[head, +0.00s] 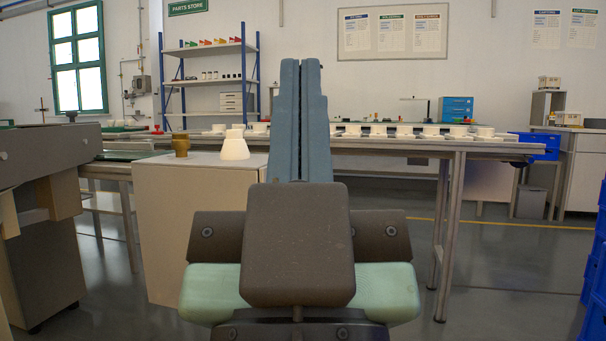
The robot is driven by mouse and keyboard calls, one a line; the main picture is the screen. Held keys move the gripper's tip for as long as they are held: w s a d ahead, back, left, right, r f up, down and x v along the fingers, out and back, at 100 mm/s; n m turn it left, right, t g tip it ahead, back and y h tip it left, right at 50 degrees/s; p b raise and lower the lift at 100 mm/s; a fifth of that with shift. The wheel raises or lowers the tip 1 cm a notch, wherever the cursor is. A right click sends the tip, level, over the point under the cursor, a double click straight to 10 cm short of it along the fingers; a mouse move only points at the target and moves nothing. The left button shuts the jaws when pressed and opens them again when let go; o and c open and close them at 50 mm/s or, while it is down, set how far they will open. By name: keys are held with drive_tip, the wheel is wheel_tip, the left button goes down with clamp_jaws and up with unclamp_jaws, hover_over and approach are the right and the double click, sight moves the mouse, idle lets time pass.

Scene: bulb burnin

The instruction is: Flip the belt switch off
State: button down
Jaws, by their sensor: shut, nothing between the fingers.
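My gripper (302,62) is in the middle of the head view, its two blue-grey fingers side by side, pointing up and away. They are shut with nothing between them. A long grey belt or bench (400,146) runs behind it, carrying several white cup-like pieces (378,131). I cannot make out a belt switch for certain. A small red item (157,130) shows at the far left end of the bench, too small to identify. My gripper hides the middle of the bench.
A beige cabinet (180,225) stands left of my gripper, with a brass-coloured piece (180,145) and a white bulb-like piece (235,146) on top. A dark machine (45,160) stands at the far left. Blue crates (597,260) line the right edge.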

wheel_tip(320, 180, up, 28)
drive_tip(key=p, duration=2.5)
drive_tip(key=shift+p, duration=0.3)
drive_tip(key=shift+w, duration=0.1)
